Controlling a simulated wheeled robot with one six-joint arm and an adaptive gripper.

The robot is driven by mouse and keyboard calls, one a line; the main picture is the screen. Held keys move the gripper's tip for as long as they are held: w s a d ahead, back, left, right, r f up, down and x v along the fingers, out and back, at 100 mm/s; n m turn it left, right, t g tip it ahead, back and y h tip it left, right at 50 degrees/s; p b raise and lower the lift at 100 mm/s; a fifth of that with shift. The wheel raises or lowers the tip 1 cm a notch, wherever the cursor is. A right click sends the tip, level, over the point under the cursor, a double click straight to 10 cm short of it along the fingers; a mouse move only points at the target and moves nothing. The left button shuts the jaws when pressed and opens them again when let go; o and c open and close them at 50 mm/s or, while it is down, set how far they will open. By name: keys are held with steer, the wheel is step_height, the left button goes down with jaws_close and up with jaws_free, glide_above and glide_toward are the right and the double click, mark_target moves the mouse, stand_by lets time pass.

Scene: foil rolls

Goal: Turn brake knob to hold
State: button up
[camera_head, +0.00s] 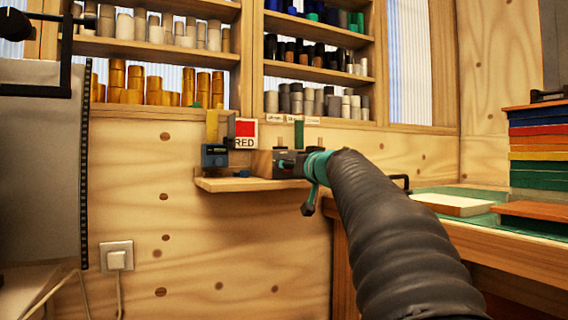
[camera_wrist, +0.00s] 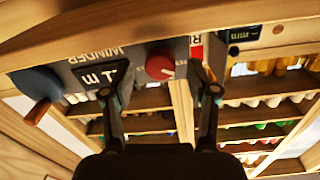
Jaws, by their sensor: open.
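The winder (camera_wrist: 88,58) is a grey panel marked "WINDER", its lettering upside down in the wrist view. A round red knob (camera_wrist: 158,67) with a pale pointer line is on that panel, between a small display (camera_wrist: 98,78) and a red patch. I cannot read its setting. My gripper (camera_wrist: 156,82) is open, with one dark finger on each side of the knob's position in the picture; contact is not visible. In the head view my gripper (camera_head: 300,165) is in front of the winder box (camera_head: 263,163) on a small wall shelf, and the knob cannot be made out.
The wooden shelf (camera_head: 225,185) also holds a blue device (camera_head: 214,156) beside a "RED" sign (camera_head: 245,142). A blue crank (camera_wrist: 36,83) is at the left in the wrist view. Shelves of rolls are above. A workbench (camera_head: 480,255) stands at the right.

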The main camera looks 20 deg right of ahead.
steer(key=shift+w, duration=0.4)
jaws_close()
